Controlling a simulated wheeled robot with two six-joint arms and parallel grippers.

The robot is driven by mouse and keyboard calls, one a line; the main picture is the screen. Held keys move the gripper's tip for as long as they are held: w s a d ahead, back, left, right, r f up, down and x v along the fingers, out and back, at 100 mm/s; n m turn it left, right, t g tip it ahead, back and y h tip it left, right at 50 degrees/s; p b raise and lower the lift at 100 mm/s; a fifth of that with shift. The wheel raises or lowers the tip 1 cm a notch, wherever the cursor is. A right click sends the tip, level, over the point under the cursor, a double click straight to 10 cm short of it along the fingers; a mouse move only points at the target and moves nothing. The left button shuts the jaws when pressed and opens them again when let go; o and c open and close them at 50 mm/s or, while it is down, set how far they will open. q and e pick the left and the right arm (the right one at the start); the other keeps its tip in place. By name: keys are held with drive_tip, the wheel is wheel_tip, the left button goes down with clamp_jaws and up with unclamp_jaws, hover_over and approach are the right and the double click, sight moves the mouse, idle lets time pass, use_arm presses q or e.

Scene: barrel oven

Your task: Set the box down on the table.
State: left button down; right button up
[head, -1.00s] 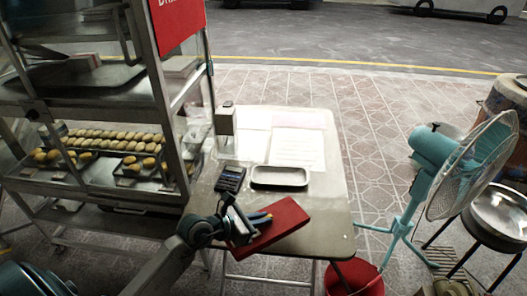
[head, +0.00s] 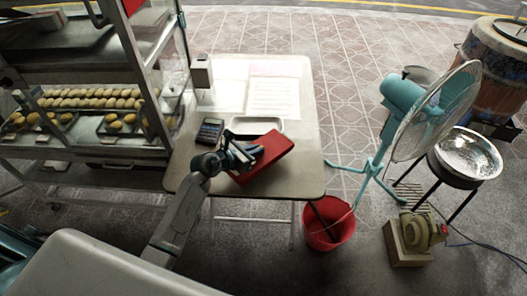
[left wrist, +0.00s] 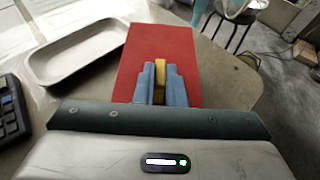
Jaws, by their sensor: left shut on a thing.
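The red box (head: 266,153) is over the front part of the table (head: 305,180), just in front of the metal tray. My left gripper (head: 238,156) is shut on the box near its left side. In the left wrist view the box (left wrist: 180,40) stretches away from the blue fingers of the gripper (left wrist: 158,82), with a yellow piece between them. I cannot tell whether the box's underside touches the tabletop. My right gripper is not in view.
The metal tray (head: 257,126) and a dark keypad device (head: 209,131) lie on the table. Papers (head: 273,97) cover its back. A rack of buns stands left; a teal fan (head: 405,105) and red bucket (head: 329,223) stand right. The table's right front is bare.

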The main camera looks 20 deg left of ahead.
sight(258, 159)
use_arm(q)
drive_tip(key=shift+w+d, duration=0.35)
drive_tip(key=shift+d, duration=0.3)
drive_tip(key=shift+w+d, duration=0.35)
drive_tip(key=shift+d, duration=0.25)
drive_tip(key=shift+w+d+f+p, duration=0.15)
drive_tip(key=shift+f+p, duration=0.35)
drive_tip(key=shift+f, duration=1.4)
drive_tip(key=shift+f, duration=0.15)
drive_tip(key=c, duration=1.5)
unclamp_jaws()
